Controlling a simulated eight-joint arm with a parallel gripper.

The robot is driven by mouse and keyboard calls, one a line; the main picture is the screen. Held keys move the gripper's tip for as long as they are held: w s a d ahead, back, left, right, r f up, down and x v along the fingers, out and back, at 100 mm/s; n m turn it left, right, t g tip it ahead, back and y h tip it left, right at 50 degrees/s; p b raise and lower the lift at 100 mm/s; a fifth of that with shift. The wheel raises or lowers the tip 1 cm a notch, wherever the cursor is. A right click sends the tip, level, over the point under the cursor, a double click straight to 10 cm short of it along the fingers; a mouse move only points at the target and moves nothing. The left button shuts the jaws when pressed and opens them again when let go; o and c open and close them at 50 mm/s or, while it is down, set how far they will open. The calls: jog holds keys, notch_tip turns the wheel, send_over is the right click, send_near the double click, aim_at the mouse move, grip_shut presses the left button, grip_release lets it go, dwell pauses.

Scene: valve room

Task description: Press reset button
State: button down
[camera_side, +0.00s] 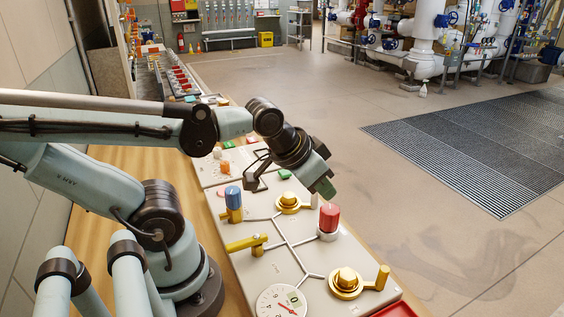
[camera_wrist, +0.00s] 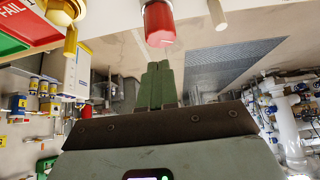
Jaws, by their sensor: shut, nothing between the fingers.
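No button with a readable reset label shows. The nearest candidate is a red cylinder (camera_side: 329,217) on a pale base, on the right side of the grey valve panel (camera_side: 268,262). It also shows at the top of the wrist view (camera_wrist: 159,24). My gripper (camera_side: 326,187) is shut and empty, its green fingers together and pointing down. In the side view its tips appear just above the red cylinder. In the wrist view the fingertips (camera_wrist: 157,66) and the cylinder are apart; the exact gap is unclear.
The panel also bears a blue cylinder (camera_side: 233,196), a yellow lever (camera_side: 246,244), two gold knobs (camera_side: 289,201) (camera_side: 346,280) and a gauge (camera_side: 283,304). A second panel (camera_side: 215,172) with green and orange parts lies behind. A red item (camera_side: 398,310) is at the front edge.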

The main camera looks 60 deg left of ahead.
jog(key=shift+a, duration=0.1)
jog(key=r+n+t+y, duration=0.1)
jog(key=n+t+y, duration=0.1)
jog(key=n, duration=0.9)
send_over(282, 173)
jog(key=shift+a+r, duration=0.1)
jog(key=shift+a, duration=0.05)
jog(key=shift+f, duration=4.4)
jog(key=shift+f, duration=0.2)
jog(key=shift+f, duration=0.25)
